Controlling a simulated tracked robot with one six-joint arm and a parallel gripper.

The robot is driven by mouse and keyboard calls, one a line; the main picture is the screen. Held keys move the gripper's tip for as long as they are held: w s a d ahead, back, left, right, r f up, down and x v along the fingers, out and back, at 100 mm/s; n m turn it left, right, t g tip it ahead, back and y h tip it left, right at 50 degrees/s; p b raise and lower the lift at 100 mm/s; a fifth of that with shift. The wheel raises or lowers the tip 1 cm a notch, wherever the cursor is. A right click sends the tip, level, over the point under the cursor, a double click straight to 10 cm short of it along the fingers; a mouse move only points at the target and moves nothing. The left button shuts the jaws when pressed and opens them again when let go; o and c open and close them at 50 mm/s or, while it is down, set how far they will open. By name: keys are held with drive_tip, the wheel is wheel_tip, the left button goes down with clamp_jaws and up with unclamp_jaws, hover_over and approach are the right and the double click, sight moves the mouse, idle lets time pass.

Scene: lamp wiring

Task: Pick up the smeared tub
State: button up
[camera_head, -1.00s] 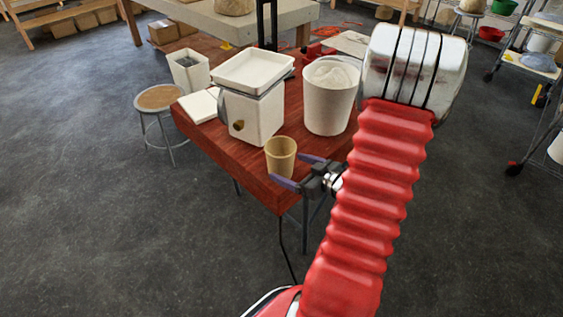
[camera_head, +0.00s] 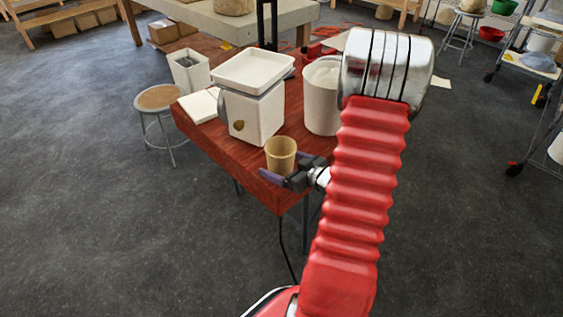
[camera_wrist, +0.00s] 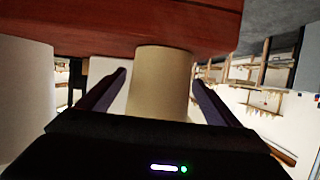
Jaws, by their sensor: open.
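A tan tub (camera_head: 281,158) stands upright near the front corner of the red-brown table (camera_head: 225,157). I cannot make out a smear on it. My gripper (camera_head: 282,166) is open around the tub, one finger in front of it and the other behind it on the right. In the wrist view, which is upside down, the tub (camera_wrist: 160,85) sits between the two open fingers (camera_wrist: 160,70). A gap shows beside the left finger; contact on the right side is hard to tell.
A white boxy machine with a tray on top (camera_head: 252,118) stands just behind the tub. A large white bucket (camera_head: 320,105) stands behind right, partly hidden by my arm. A stool (camera_head: 159,98) is left of the table.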

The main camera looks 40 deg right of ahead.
drive_tip(key=shift+c, duration=0.3)
drive_tip(key=c, duration=1.4)
